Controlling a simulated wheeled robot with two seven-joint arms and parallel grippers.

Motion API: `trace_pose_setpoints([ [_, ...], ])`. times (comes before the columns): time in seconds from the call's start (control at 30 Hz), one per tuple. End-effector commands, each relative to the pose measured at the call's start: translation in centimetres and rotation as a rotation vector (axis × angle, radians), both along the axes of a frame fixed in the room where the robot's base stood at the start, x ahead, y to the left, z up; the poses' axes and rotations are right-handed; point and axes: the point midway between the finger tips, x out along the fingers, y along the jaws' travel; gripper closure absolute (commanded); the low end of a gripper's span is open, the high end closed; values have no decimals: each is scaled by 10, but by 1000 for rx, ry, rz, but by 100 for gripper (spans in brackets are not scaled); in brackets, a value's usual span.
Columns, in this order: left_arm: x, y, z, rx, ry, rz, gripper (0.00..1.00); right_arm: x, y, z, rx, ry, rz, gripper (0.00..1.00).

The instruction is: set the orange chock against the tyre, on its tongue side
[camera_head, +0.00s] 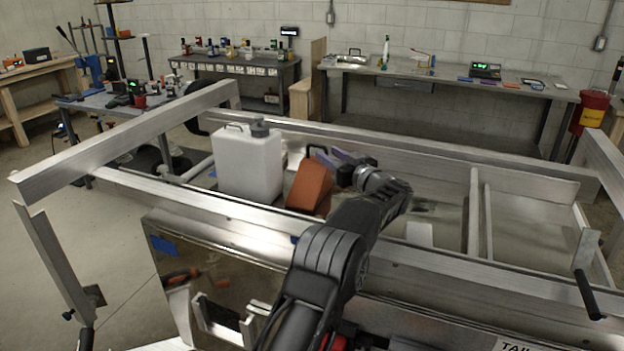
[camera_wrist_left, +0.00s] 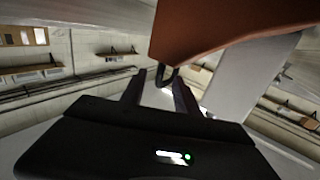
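The orange chock (camera_head: 309,187) stands tilted inside the trailer frame, right of a white jug. Its black loop handle (camera_head: 318,151) is at its top. My left gripper (camera_head: 335,158) is at the handle, just right of the chock. In the left wrist view the chock (camera_wrist_left: 225,28) fills the top right, and the handle (camera_wrist_left: 167,80) shows between the two spread fingers of my left gripper (camera_wrist_left: 160,88). I see a gap between fingers and handle, so it looks open. My right gripper is not in view.
The white jug (camera_head: 247,160) stands close left of the chock. Aluminium rails (camera_head: 230,208) run in front and behind. A shiny side panel (camera_head: 215,270) faces me. Workbenches (camera_head: 450,85) line the back wall.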

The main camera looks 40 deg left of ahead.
Motion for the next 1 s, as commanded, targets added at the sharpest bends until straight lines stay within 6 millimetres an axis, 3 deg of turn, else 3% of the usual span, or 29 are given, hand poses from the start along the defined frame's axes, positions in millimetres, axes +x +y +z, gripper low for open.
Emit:
trace_pose_setpoints([
  [0.47,0,-1,-1,0,0,0,63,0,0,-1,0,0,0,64],
  [0.93,0,-1,-1,0,0,-1,100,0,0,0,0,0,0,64],
  [1.0,0,-1,0,0,0,-1,100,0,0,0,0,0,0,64],
])
